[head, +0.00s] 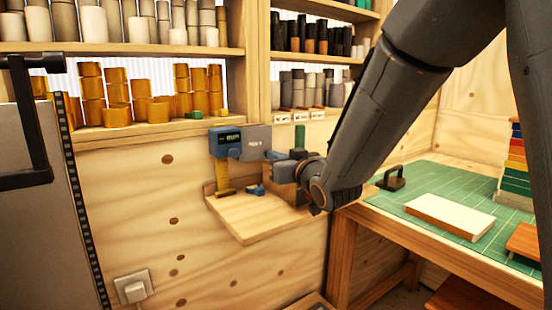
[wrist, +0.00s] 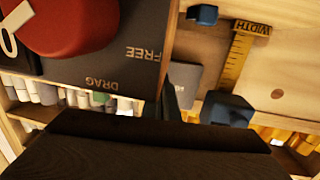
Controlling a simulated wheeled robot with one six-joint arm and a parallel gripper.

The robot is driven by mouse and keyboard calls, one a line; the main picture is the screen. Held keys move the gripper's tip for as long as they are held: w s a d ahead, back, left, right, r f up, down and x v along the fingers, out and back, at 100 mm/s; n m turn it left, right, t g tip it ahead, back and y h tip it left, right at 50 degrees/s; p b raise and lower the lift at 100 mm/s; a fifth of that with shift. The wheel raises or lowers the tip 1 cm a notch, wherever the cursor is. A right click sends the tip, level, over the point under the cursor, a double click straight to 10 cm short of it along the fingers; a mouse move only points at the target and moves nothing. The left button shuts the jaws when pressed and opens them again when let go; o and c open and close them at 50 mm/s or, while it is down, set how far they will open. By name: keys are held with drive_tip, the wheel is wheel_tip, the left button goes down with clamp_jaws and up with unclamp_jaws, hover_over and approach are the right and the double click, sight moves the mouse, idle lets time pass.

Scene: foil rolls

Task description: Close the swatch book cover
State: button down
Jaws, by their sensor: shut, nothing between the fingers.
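A stack of coloured layers (head: 515,165), red, orange, yellow and green, stands at the right end of the green mat and is cut by the frame edge. It may be the swatch book; I cannot make out its cover. A pale flat slab with brown edges (head: 450,215) lies on the mat left of it.
A dark panel lettered FREE and DRAG (wrist: 120,62) with a red knob (wrist: 70,22) is close to the wrist camera. A black-handled block (head: 392,180) stands on the green mat (head: 420,190). An orange-brown board (head: 525,240) lies front right.

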drive_tip(key=shift+w+d+f+b, duration=0.15)
drive_tip(key=shift+w+b, duration=0.15)
drive_tip(key=shift+w, duration=0.3)
drive_tip(key=shift+w+d+r+b, duration=0.1)
drive_tip(key=shift+w+b, duration=0.15)
drive_tip(key=shift+w, duration=0.35)
